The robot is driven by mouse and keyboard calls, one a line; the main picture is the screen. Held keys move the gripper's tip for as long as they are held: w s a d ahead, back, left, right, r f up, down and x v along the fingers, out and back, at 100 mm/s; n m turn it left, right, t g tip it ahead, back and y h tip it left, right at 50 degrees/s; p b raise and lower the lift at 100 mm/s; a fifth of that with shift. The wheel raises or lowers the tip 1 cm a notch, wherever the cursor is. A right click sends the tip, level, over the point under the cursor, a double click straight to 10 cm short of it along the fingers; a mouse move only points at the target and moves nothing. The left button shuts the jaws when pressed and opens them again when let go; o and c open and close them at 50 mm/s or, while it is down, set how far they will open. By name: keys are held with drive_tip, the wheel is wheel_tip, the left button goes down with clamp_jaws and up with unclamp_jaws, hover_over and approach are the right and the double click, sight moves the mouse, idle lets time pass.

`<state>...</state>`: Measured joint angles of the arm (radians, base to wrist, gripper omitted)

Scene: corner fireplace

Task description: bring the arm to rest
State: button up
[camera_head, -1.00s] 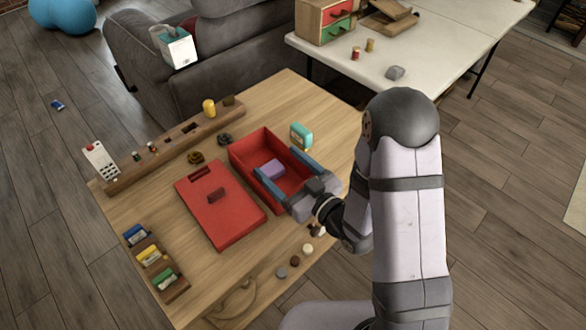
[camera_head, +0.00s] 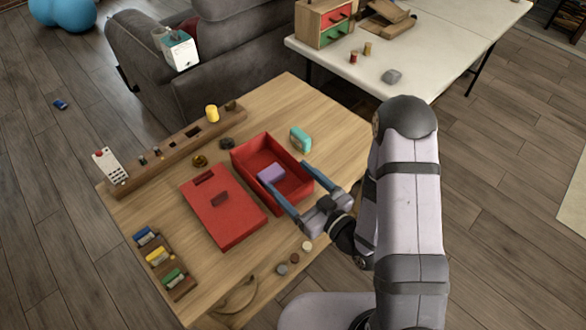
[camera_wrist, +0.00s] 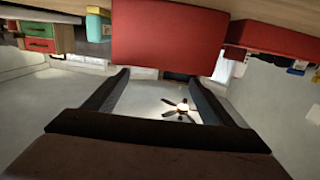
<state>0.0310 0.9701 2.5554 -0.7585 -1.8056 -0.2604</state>
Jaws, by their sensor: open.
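My gripper (camera_head: 288,177) is open and empty at the near right side of the open red box (camera_head: 249,157). Its two blue fingers are spread and reach toward the box's near wall; I cannot tell whether they touch it. A purple block (camera_head: 270,173) lies inside the box, apart from a firm hold. In the wrist view the open fingers (camera_wrist: 158,82) stand apart with only empty room between them, and a red box wall (camera_wrist: 165,40) shows at the top, upside down.
The red lid (camera_head: 225,220) lies left of the box. A teal object (camera_head: 300,139) stands behind it. A wooden rail (camera_head: 170,157) with small items runs along the far left edge. Small discs (camera_head: 282,269) lie at the near edge. A white table (camera_head: 420,55) stands behind.

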drive_tip(key=shift+w+r, duration=0.1)
drive_tip(key=w+d+r+n+h+p, duration=0.1)
drive_tip(key=w+d+r+h+p, duration=0.3)
drive_tip(key=w+d+h+p, duration=0.25)
drive_tip(key=s+d+f+m+g+h+b, duration=0.3)
drive_tip(key=d+f+g+h, duration=0.15)
drive_tip(key=d, duration=0.35)
drive_tip(key=s+d+m+g+b, duration=0.1)
drive_tip(key=s+m+g+b, duration=0.6)
drive_tip(key=s, duration=1.2)
wheel_tip(320, 180, up, 14)
drive_tip(key=n+g+p, duration=0.1)
drive_tip(key=g+p, duration=0.1)
drive_tip(key=p, duration=1.3)
drive_tip(key=shift+f+p, duration=0.15)
drive_tip(key=shift+p, duration=0.25)
